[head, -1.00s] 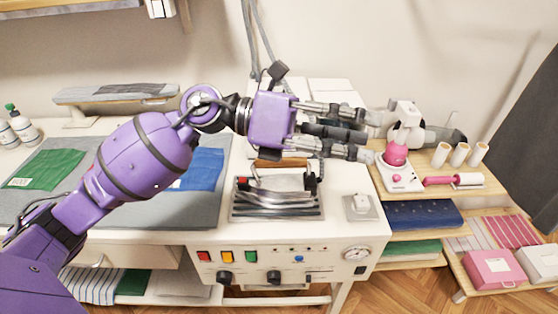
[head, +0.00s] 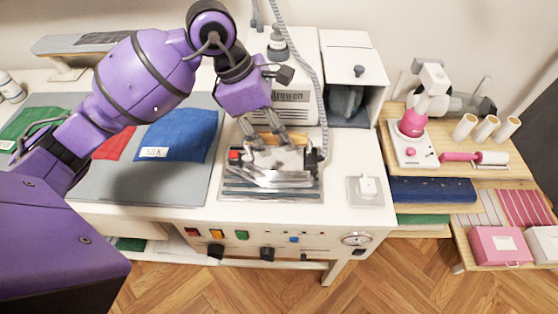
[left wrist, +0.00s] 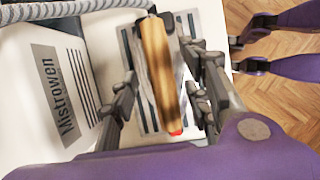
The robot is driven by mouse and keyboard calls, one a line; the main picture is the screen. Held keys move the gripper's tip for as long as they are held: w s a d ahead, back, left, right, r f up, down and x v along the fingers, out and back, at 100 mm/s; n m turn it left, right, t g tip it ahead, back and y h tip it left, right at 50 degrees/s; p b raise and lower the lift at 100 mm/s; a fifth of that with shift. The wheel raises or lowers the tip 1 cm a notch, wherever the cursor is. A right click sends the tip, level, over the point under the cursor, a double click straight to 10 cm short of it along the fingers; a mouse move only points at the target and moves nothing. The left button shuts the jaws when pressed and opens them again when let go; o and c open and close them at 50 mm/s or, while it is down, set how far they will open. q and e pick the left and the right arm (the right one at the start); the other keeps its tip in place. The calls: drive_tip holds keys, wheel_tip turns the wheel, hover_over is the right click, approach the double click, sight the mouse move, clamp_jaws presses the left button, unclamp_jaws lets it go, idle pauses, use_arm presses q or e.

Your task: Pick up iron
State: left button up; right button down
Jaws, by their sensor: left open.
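The iron (head: 275,179) rests on a striped metal plate on the white ironing station. It has a shiny metal body, a red part and a wooden handle. My left gripper (head: 271,146) is just above it, pointing down, open and empty. In the left wrist view the wooden handle (left wrist: 157,70) lies between the spread fingers of the left gripper (left wrist: 160,95). I cannot tell whether a finger touches it. The fingers hide part of the handle in the head view. My right gripper is not seen in the head view.
A grey hose (head: 310,60) hangs down close to the right of the iron. The boiler housing (head: 291,104) stands behind it. A blue cloth (head: 177,136) lies on the grey mat at left. A small white switch block (head: 368,190) is at right. Shelves stand further right.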

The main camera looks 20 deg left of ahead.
use_arm(q)
drive_tip(key=shift+x, duration=1)
drive_tip(key=shift+s+d+f, duration=0.1)
drive_tip(key=shift+d+f, duration=0.05)
drive_tip(key=shift+d, duration=0.05)
drive_tip(key=c, duration=1)
clamp_jaws()
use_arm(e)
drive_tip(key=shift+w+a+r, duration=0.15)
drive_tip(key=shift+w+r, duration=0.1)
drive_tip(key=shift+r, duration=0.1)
